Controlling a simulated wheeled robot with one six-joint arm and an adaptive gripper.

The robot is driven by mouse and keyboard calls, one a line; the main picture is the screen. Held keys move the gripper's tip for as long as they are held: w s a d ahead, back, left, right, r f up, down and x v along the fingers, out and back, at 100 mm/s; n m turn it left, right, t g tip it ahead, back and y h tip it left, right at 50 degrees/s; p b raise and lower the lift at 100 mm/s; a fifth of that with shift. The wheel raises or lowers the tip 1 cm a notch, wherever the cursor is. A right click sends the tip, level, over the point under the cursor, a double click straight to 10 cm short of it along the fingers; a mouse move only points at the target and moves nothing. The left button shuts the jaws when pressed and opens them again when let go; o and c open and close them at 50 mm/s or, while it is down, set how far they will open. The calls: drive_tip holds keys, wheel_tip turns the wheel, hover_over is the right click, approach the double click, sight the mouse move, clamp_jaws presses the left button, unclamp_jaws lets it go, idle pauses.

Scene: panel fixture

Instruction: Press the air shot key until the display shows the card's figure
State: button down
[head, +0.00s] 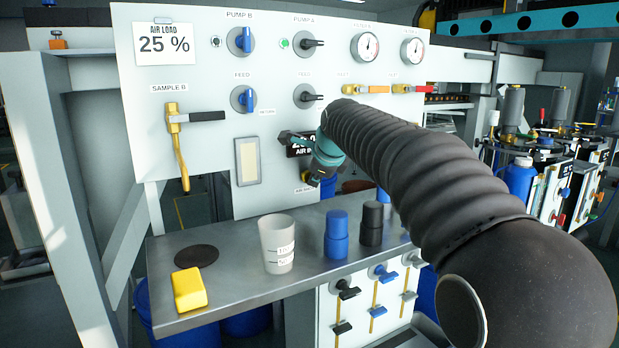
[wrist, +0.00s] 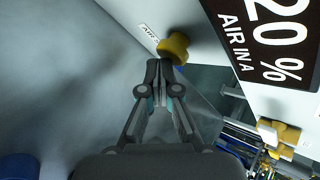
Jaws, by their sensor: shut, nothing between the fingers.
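The card (head: 165,44) at the panel's top left reads AIR LOAD 25 %. The dark display (wrist: 268,40), marked AIR IN A, reads 20 % in the wrist view, cut by the frame's edge. In the head view the display (head: 298,150) is partly hidden behind my gripper. The air shot key (wrist: 174,47) is a round yellow button beside a partly hidden AIR label. My gripper (wrist: 159,66) is shut and empty, its fingertips right at the key's near side. I cannot tell whether they touch it.
The grey panel (head: 200,75) carries knobs, gauges and a yellow sample valve (head: 178,140). On the shelf below stand a white beaker (head: 277,245), a blue bottle (head: 337,235), a black bottle (head: 371,224) and a yellow block (head: 189,290). Yellow fittings (wrist: 279,133) lie right of the key.

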drive_tip(key=shift+w+a+p, duration=0.2)
drive_tip(key=shift+w+p, duration=0.1)
drive_tip(key=shift+p, duration=0.05)
idle(0.4)
drive_tip(key=shift+s, duration=0.15)
drive_tip(key=shift+s+d+b, duration=0.5)
drive_tip(key=shift+s+b, duration=0.1)
drive_tip(key=shift+s, duration=0.1)
drive_tip(key=shift+s+d+f+b, duration=0.1)
drive_tip(key=shift+s+d+b, duration=0.6)
drive_tip(key=shift+s, duration=0.3)
drive_tip(key=shift+s+d+b, duration=0.5)
drive_tip(key=shift+s+d, duration=0.25)
drive_tip(key=shift+s, duration=0.35)
